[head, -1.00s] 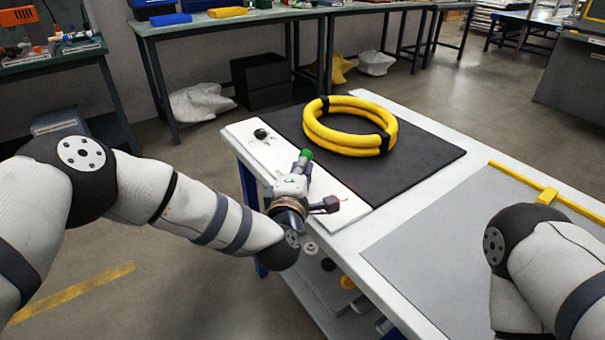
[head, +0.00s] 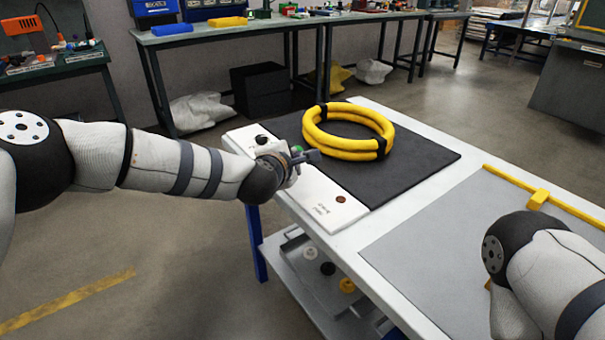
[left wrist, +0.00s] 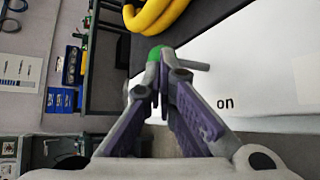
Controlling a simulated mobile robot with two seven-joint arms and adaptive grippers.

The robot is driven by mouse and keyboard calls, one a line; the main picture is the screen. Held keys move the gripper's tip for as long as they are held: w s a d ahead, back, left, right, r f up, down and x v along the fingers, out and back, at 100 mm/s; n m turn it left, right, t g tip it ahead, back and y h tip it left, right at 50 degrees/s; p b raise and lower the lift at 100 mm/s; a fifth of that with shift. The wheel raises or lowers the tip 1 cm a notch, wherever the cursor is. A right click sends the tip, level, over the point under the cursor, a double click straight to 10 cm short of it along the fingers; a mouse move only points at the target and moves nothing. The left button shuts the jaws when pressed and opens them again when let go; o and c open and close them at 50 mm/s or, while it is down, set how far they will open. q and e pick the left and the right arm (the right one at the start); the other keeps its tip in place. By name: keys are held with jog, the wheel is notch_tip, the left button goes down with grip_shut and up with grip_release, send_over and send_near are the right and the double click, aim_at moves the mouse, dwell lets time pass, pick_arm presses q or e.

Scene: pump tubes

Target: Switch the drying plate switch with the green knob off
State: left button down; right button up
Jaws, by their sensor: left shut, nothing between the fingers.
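The switch's green knob (head: 297,149) shows as a small spot beside my left gripper (head: 303,158), over the white panel (head: 318,190) along the table's left edge. In the left wrist view the green knob (left wrist: 154,54) is just beyond the fingertips (left wrist: 160,76), partly hidden by them. A grey rod (left wrist: 192,65) runs to the right from there. I cannot tell whether the fingers touch the knob. My left gripper is shut with nothing between the fingers. The word "on" is printed on the panel in the wrist view. My right gripper is out of view.
A yellow hose ring (head: 347,132) lies on the dark drying plate (head: 415,160) beside the panel. A black knob (head: 264,139) and a reddish-brown knob (head: 341,199) sit near the panel's ends. A grey mat (head: 440,240) covers the nearer tabletop.

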pick_arm(q)
jog(key=shift+w+a, duration=0.3)
jog(key=shift+w, duration=0.15)
jog(key=shift+r, duration=0.1)
jog(key=shift+r, duration=0.8)
jog(key=shift+f, duration=0.1)
